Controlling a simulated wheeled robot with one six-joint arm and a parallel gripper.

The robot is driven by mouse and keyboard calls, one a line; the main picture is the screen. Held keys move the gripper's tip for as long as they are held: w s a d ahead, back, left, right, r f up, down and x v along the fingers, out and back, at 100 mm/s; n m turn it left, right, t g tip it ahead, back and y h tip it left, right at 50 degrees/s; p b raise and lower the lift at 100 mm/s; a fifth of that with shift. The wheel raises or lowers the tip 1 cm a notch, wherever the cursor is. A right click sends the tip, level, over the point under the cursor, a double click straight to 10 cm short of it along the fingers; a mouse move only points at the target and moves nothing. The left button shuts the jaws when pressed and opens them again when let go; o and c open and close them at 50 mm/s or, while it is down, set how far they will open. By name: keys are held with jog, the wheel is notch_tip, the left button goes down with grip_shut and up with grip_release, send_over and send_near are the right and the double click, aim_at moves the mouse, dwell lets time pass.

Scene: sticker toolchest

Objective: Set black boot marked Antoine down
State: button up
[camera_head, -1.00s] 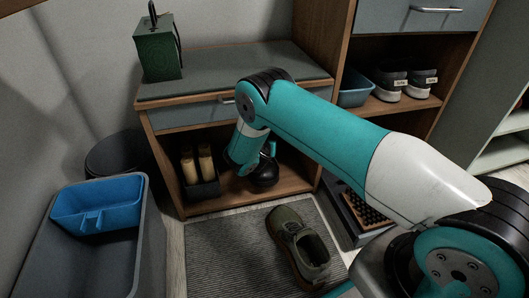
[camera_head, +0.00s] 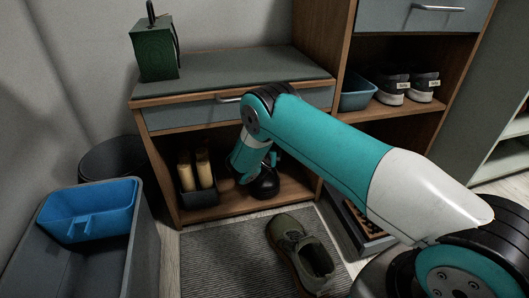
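A rounded black shape (camera_head: 264,184), apparently the black boot, sits low in the open lower compartment of the bench (camera_head: 213,114). Only part of it shows, and no name on it can be read. It appears to rest on the compartment floor, though contact is hard to tell. My gripper (camera_head: 255,170) reaches down into the compartment right at the black shape. Its fingers are small, dark and partly hidden by my own arm, so whether they hold the boot or are apart from it cannot be told.
A dark holder with two tan brushes (camera_head: 203,170) stands left of the boot. An olive shoe (camera_head: 302,252) lies on the grey mat (camera_head: 225,262) in front. Dark sneakers (camera_head: 407,86) and a blue-grey bin (camera_head: 358,93) occupy the right shelf. A blue tray (camera_head: 90,210) sits left.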

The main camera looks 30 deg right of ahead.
jog(key=p+v, duration=0.7)
jog(key=v, duration=0.4)
jog(key=shift+r, duration=0.15)
jog(key=shift+s+a, duration=0.3)
jog(key=shift+s, duration=0.05)
